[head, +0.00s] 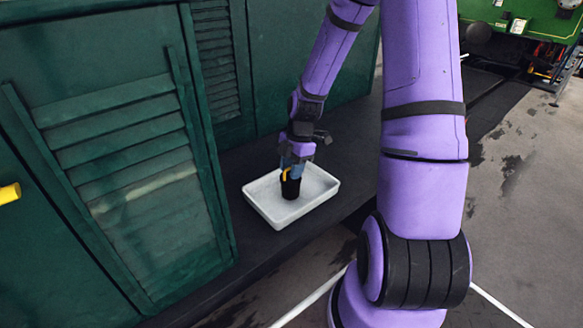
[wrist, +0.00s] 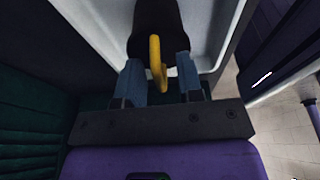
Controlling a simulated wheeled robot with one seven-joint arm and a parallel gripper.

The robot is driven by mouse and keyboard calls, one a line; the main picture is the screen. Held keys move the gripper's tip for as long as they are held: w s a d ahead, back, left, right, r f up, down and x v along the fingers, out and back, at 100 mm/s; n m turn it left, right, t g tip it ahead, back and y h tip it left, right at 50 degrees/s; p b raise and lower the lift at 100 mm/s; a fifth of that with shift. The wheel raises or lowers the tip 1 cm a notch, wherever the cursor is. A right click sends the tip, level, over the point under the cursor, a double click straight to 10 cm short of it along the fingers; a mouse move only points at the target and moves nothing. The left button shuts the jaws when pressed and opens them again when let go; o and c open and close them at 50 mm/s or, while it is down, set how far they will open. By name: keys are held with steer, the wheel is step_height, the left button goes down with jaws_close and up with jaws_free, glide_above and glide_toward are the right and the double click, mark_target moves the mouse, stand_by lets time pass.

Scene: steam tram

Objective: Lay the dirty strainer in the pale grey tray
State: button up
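The dirty strainer (head: 290,187) is a dark, cup-like piece with a yellow handle. In the head view it is upright in the pale grey tray (head: 262,209), near the middle, and seems to rest on the tray floor. My gripper (head: 296,168) is just above it and points down. In the wrist view the dark body (wrist: 155,22) lies beyond my gripper (wrist: 158,70), and the yellow handle passes between the blue fingers. The fingers are apart, with a gap on each side of the handle. The strainer's underside is hidden.
The tray sits on a dark ledge (head: 240,252) beside green louvred panels (head: 125,140). A yellow handle (head: 9,193) sticks out at the far left. Green machinery (head: 530,20) stands at the upper right. The grey paving (head: 530,190) at the right is mostly clear.

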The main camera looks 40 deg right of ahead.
steer(key=v, duration=1.2)
steer(key=s+a+r+m+t+h, duration=0.1)
steer(key=s+a+r+m+h, duration=0.1)
steer(key=s+a+r+m, duration=0.4)
steer(key=s+a+r+m+t+h, duration=0.1)
steer(key=s+a+r+m, duration=0.2)
steer(key=r, duration=0.4)
steer(key=s+a+r+m+t, duration=0.1)
steer(key=s+a+r+m, duration=0.1)
steer(key=s+r+m, duration=0.1)
steer(key=s+a+r+m+t, duration=0.2)
steer(key=s+a+r+m, duration=0.1)
steer(key=s+m, duration=0.3)
steer(key=shift+s, duration=1.1)
